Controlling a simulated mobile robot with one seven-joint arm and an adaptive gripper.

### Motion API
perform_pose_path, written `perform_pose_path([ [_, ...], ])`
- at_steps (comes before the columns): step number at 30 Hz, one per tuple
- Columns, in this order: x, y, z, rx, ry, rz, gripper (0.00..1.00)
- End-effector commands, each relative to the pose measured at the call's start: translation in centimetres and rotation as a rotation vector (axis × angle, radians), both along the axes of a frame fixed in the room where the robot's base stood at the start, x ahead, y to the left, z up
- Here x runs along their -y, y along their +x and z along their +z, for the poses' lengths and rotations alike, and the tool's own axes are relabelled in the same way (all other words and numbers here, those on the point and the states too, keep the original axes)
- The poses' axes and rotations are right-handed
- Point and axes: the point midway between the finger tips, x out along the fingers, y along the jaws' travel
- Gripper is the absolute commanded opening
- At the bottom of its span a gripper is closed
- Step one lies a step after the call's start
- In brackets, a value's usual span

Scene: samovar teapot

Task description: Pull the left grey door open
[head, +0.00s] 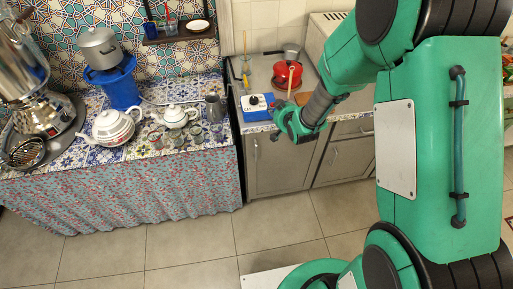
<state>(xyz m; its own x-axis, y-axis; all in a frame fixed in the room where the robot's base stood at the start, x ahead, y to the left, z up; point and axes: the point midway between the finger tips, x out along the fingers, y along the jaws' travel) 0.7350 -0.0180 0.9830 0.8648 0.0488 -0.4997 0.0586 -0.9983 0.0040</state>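The left grey door (283,172) is the front of a low cabinet under the counter, in the middle of the head view. It looks closed. A thin upright handle (256,149) shows near its upper left edge. My gripper (283,132) is in front of the counter edge and the top of this door, to the right of the handle and apart from it in the picture. Its fingers are small and dark, so I cannot tell if they are open. My forearm hides part of the door's top right.
A second grey door (346,161) is to the right, under a drawer. A blue-and-white box (257,106) and a red pot (287,74) stand on the counter. A cloth-covered table (130,190) with teapots borders the cabinet's left. The tiled floor (190,240) in front is clear.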

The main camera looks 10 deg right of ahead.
Motion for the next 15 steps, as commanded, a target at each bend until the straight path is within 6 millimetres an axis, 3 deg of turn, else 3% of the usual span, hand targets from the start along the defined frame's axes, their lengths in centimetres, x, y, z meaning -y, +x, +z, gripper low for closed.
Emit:
perform_pose_path([
  [3,-0.3,0.6,-3.3,0.035,0.018,0.013,0.31],
  [15,-1.6,-0.2,-12.0,0.172,0.081,0.052,0.31],
])
